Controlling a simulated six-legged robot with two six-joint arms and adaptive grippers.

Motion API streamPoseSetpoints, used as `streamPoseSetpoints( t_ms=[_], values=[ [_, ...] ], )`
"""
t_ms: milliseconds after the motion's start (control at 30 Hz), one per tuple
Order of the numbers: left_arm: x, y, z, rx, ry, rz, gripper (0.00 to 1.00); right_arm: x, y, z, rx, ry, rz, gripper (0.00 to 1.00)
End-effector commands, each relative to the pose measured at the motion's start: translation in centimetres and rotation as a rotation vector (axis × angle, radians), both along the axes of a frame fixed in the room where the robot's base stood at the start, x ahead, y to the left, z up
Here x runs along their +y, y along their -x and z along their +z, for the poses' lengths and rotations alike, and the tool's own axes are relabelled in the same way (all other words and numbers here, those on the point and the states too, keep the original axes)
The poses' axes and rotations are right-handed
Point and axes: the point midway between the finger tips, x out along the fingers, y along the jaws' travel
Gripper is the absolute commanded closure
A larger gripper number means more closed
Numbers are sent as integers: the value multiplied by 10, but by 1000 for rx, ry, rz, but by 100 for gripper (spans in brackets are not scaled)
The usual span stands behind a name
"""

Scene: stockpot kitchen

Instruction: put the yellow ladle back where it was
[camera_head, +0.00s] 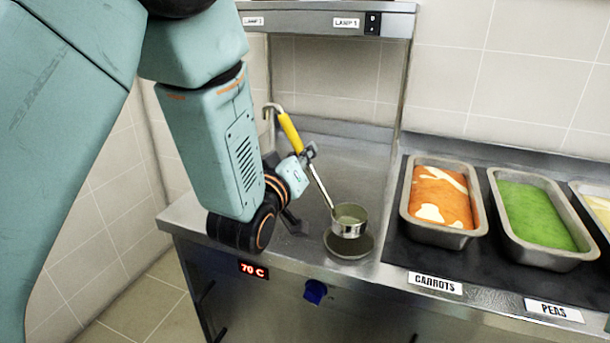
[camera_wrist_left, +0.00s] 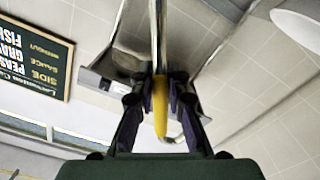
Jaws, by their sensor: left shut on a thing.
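The yellow ladle has a yellow grip (camera_head: 291,133) with a metal hook on top and a metal stem running down right to a small round bowl (camera_head: 349,218). My left gripper (camera_head: 309,158) is shut on the ladle's handle, and the ladle leans with its bowl low. In the left wrist view the yellow grip (camera_wrist_left: 160,105) lies between the two fingers (camera_wrist_left: 160,92). The bowl shows over a dark round dish (camera_head: 349,243) on the steel counter; I cannot tell whether they touch. My right gripper is not in view.
Pans of carrots (camera_head: 440,234) and peas (camera_head: 545,259) stand right of the bowl, with a third pan at the edge. A lamp shelf (camera_head: 325,20) hangs above. A blue knob (camera_head: 315,291) is on the counter front. The steel counter behind the ladle (camera_head: 350,150) is clear.

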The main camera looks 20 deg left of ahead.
Motion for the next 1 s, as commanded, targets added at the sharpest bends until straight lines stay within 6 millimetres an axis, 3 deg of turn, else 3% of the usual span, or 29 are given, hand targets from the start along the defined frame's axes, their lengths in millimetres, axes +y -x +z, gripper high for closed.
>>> streamPoseSetpoints(
  t_ms=[200,667,700,933,1000],
  values=[
    [-1,1,-31,1,0,2,100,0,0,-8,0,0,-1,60],
    [-2,1,-36,-1,-1,2,100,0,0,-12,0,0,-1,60],
    [-2,1,-36,0,-1,1,83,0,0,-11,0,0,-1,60],
    [-2,1,-36,1,-1,2,64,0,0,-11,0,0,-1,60],
    [-2,1,-36,1,-1,2,63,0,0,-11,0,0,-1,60]
  ],
)
